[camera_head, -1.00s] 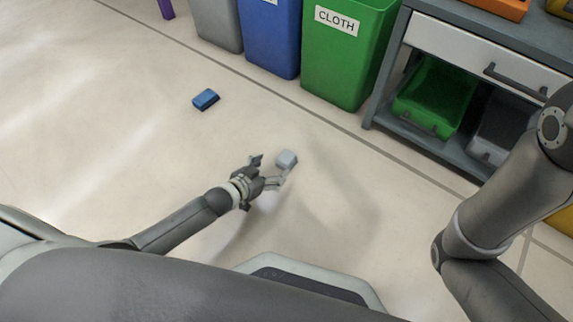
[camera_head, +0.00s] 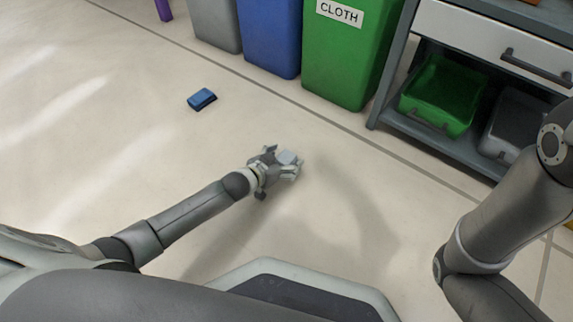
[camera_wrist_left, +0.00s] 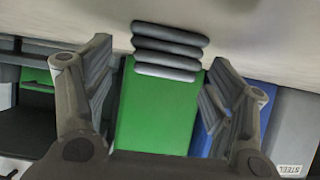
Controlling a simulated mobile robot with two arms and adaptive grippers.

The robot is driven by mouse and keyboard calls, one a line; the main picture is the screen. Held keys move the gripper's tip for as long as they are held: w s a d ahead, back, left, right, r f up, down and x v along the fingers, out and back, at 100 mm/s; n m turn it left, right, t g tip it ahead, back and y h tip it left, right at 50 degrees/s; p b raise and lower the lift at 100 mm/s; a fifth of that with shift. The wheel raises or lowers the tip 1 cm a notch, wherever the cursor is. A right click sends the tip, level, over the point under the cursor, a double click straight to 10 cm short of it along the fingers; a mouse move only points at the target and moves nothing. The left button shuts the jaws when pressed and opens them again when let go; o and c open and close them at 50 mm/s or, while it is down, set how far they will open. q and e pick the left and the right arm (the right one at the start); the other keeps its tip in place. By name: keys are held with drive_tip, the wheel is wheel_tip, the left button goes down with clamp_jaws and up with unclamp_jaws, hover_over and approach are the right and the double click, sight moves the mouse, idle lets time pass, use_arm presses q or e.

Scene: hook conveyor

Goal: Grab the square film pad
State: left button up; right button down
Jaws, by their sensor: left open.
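The film pad (camera_head: 289,157) is a small light grey block on the floor in the head view, partly hidden by my left gripper (camera_head: 284,161). The gripper is open, with its fingers at either side of the pad. In the left wrist view the pad (camera_wrist_left: 168,48) looks like a stack of several grey rounded layers. It lies between and beyond the two open fingers (camera_wrist_left: 160,62), with gaps on both sides. I cannot tell whether any finger touches it. My right arm shows at the right, but its gripper is out of view.
A blue block (camera_head: 202,99) lies on the floor to the upper left. Grey (camera_head: 217,25), blue (camera_head: 267,38) and green CLOTH (camera_head: 340,60) bins stand at the back. A grey workbench (camera_head: 440,140) with crates stands at the right. The floor around the pad is clear.

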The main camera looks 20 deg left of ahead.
use_arm(q)
drive_tip(key=shift+c, duration=0.3)
drive_tip(key=c, duration=0.9)
drive_tip(key=shift+r, duration=0.1)
